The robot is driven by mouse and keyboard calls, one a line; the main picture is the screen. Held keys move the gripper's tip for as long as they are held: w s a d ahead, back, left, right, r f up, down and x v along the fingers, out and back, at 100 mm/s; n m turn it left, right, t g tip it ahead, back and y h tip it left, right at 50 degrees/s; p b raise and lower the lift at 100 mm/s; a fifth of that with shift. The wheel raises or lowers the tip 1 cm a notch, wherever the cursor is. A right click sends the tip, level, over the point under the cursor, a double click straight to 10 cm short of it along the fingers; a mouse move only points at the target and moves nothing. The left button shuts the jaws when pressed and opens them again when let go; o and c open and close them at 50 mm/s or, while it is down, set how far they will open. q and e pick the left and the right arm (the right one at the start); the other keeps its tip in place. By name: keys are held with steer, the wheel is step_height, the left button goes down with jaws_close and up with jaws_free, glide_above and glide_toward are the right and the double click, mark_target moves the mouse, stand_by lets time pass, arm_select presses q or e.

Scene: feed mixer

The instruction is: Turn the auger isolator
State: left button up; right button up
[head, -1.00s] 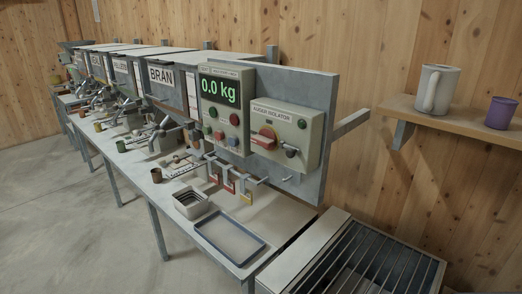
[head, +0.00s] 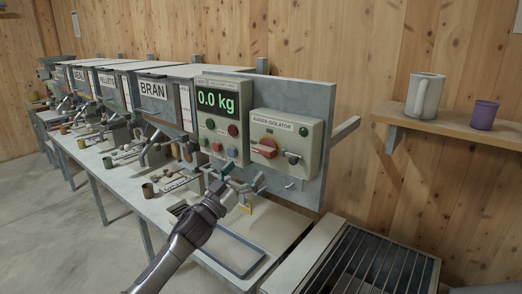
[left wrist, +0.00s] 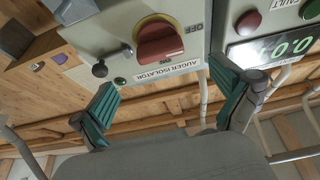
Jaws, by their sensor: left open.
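The auger isolator is a pale grey-green box (head: 284,137) on a grey upright panel, with a red rotary knob (head: 264,148) on its face. My left gripper (head: 240,181) is open and empty, below and a little left of the knob in the head view. In the left wrist view, which is upside down, the red knob (left wrist: 159,42) appears beyond the spread teal fingertips (left wrist: 165,88), apart from them. "OFF" is printed beside the knob. A black lever (left wrist: 100,69) and a green button (left wrist: 120,81) are also on the box. My right gripper is not in view.
A display box (head: 219,118) reading 0.0 kg, with several buttons, stands just left of the isolator. Tags hang below, partly hidden by my arm. A tray (head: 231,252) lies on the bench. A shelf at right holds a white jug (head: 424,96) and a purple cup (head: 483,115).

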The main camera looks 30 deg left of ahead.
mark_target(261, 153)
arm_select(q)
steer(key=p+x, duration=0.1)
steer(key=x, duration=0.5)
steer(key=shift+w+r, duration=0.15)
steer(key=shift+w+r+p, duration=0.1)
steer(key=shift+w+p, duration=0.25)
steer(key=shift+w, duration=0.2)
steer(key=c, duration=1.2)
steer(key=shift+o, duration=0.2)
